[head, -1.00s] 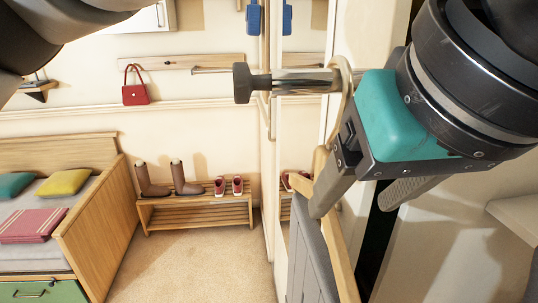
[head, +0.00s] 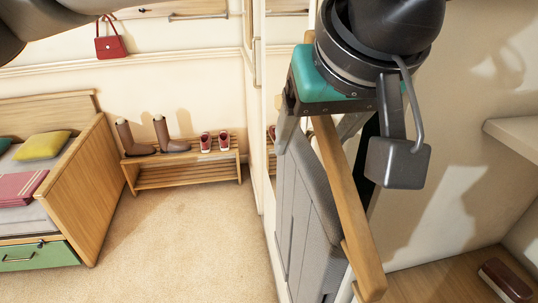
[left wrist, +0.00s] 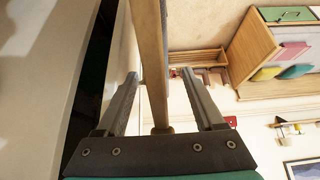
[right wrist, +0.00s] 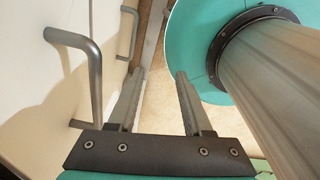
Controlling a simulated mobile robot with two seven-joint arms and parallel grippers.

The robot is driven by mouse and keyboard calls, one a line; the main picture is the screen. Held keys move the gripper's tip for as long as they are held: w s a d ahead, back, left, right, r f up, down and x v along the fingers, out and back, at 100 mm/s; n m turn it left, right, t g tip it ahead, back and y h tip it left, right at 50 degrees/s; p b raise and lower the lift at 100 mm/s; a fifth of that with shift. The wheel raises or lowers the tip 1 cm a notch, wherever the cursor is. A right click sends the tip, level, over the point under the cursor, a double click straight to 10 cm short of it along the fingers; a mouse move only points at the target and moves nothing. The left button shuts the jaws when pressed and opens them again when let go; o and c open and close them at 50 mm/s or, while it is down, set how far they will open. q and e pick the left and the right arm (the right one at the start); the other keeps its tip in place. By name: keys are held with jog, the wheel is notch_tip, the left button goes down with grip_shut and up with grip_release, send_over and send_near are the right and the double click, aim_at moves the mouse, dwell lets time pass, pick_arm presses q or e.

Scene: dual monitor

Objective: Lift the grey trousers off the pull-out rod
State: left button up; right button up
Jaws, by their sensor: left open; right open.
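The grey trousers (head: 310,205) hang from a wooden hanger, whose arm (head: 350,215) slants down to the right in the head view. My left gripper (head: 318,130) is at the upper part of the hanger, with a finger on either side of the wood. The left wrist view shows the wooden hanger arm (left wrist: 152,60) running between the open fingers. I cannot tell whether the fingers touch it. The pull-out rod and hanger hook do not show in the head view now. My right gripper (right wrist: 160,73) is open and empty in the right wrist view.
A dark opening lies behind the hanger. A pale shelf (head: 515,135) juts out at the right, above a wooden surface (head: 435,280) with a dark brown item (head: 505,280). Grey bar handles (right wrist: 95,80) stand close to my right gripper. Carpet at the left is clear.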

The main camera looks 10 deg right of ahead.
pick_arm(q)
jog(key=shift+w+f, duration=0.1)
jog(key=shift+f, duration=0.05)
grip_shut()
dwell(0.4)
dwell(1.0)
